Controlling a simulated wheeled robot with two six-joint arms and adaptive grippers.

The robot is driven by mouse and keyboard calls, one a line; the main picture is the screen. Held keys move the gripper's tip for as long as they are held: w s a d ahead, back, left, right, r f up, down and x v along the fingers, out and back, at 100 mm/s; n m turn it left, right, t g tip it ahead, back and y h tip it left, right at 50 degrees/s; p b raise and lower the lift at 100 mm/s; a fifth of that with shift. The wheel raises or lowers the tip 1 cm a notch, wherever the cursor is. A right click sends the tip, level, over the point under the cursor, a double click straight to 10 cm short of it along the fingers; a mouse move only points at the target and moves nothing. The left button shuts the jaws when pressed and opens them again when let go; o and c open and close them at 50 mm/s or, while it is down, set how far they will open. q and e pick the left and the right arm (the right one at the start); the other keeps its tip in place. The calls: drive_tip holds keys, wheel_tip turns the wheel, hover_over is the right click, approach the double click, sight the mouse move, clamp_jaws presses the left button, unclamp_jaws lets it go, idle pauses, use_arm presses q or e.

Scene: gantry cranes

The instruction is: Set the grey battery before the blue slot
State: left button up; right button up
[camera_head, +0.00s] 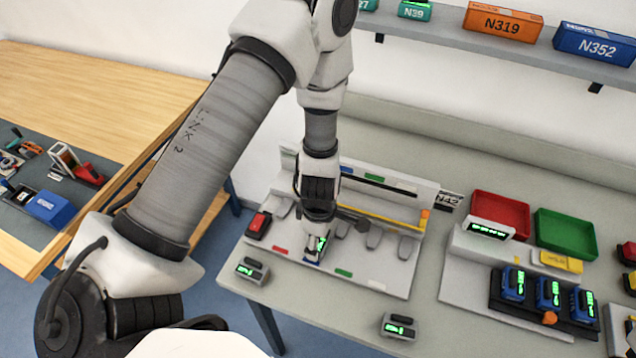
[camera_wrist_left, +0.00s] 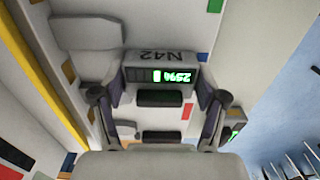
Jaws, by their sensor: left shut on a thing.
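My left gripper (camera_head: 314,252) reaches down over the light grey slotted rack on the table. It is shut on a grey battery (camera_wrist_left: 146,75) with a green display, which shows between the fingers in the wrist view. In the head view the gripper hides most of this battery. The held battery is over the stretch between the red and green marks. Whether it touches the rack, I cannot tell. My right gripper is out of view.
Grey batteries lie at the table's front, one left (camera_head: 252,270), one right (camera_head: 398,326). A yellow bar (camera_head: 385,215) spans the rack's back. Right stand a red bin (camera_head: 500,214), a green bin (camera_head: 566,234) and blue batteries (camera_head: 547,292).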

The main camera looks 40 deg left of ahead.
use_arm(q)
drive_tip(key=shift+w+a, duration=0.15)
drive_tip(key=shift+a, duration=0.05)
drive_tip(key=shift+d+f, duration=0.1)
drive_tip(key=o, duration=1.4)
drive_tip(key=shift+d, duration=0.15)
